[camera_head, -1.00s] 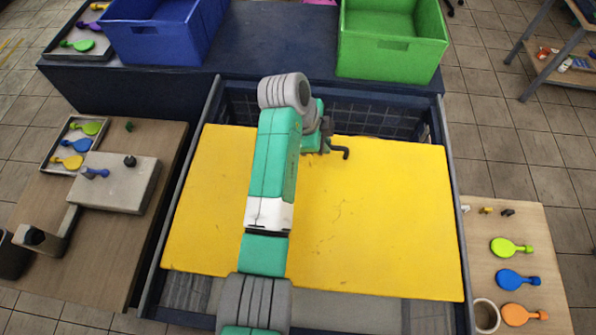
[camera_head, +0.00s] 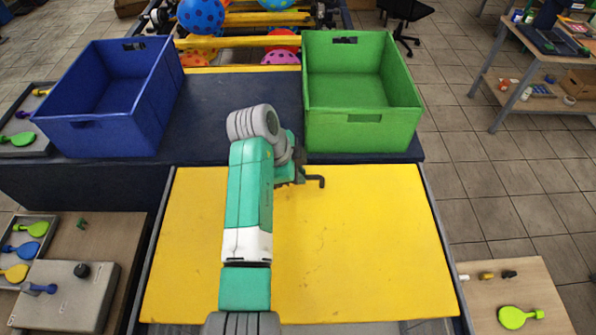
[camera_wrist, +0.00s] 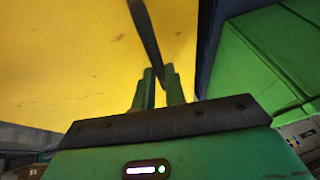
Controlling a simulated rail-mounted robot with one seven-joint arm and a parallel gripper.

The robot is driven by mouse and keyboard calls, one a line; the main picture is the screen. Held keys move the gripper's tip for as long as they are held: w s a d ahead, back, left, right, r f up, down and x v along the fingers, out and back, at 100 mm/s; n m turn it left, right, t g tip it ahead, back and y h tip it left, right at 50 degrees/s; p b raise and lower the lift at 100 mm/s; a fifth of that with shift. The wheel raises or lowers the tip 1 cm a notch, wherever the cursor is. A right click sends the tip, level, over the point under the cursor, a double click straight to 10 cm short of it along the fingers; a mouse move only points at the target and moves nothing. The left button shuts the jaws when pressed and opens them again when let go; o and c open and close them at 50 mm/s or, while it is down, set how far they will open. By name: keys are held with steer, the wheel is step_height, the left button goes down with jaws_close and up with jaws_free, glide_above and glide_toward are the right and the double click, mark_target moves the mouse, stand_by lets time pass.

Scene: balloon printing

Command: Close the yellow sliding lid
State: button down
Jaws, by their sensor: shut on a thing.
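The yellow sliding lid (camera_head: 350,245) is a broad flat panel over the frame between the side tables. Its far edge meets the front of the dark counter, with no gap showing there. Its near edge lies at the bottom of the head view. A dark bent handle (camera_head: 319,182) rises near the lid's far edge. My gripper (camera_head: 299,178) is there, partly hidden by my arm. In the wrist view my green fingers (camera_wrist: 159,88) are closed around the dark handle bar (camera_wrist: 143,28), with the yellow lid (camera_wrist: 65,60) behind.
A blue bin (camera_head: 110,100) and a green bin (camera_head: 362,100) stand on the dark counter (camera_head: 240,110) beyond the lid. Coloured spotted balloons (camera_head: 201,15) are at the back.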

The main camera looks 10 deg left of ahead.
steer(key=shift+f, duration=0.15)
steer(key=c, duration=1.5)
jaws_free()
steer(key=shift+w, duration=0.2)
steer(key=shift+o, duration=0.2)
steer(key=shift+a+r, duration=0.1)
steer(key=shift+r, duration=0.15)
steer(key=v, duration=0.7)
steer(key=shift+s+r, duration=0.15)
steer(key=shift+r, duration=0.1)
